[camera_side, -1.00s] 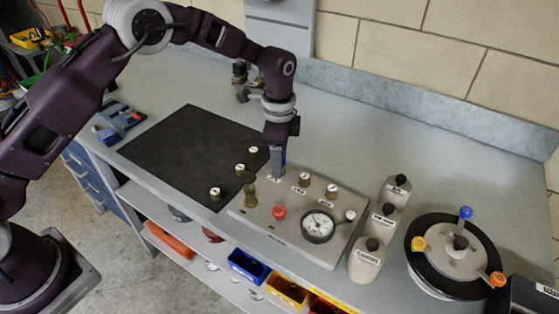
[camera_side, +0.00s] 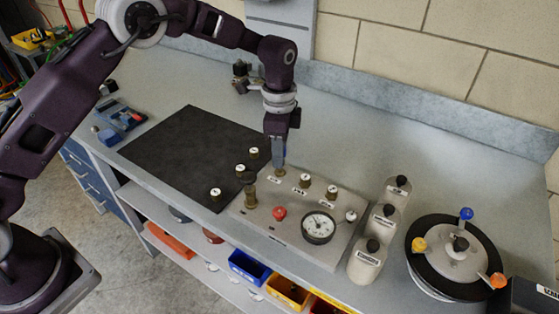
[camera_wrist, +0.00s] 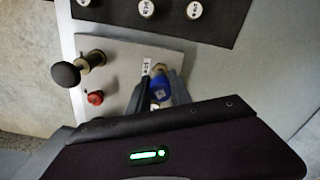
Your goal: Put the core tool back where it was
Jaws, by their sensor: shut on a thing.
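My gripper (camera_side: 279,163) points down over the back left part of the grey panel (camera_side: 262,222). It is shut on a blue piece, which looks like the core tool (camera_wrist: 159,88). In the wrist view my gripper (camera_wrist: 158,98) has a finger on each side of it. In the side view the fingers mostly hide the tool. A brass fitting (camera_side: 280,173) shows right below the fingertips. I cannot tell whether the tool still touches it.
Brass fittings with white caps (camera_side: 305,180) stand right of my gripper. A dark-knobbed valve (camera_side: 250,192), red knob (camera_side: 279,213) and gauge (camera_side: 318,227) are in front. The black mat (camera_side: 180,150) has clear room.

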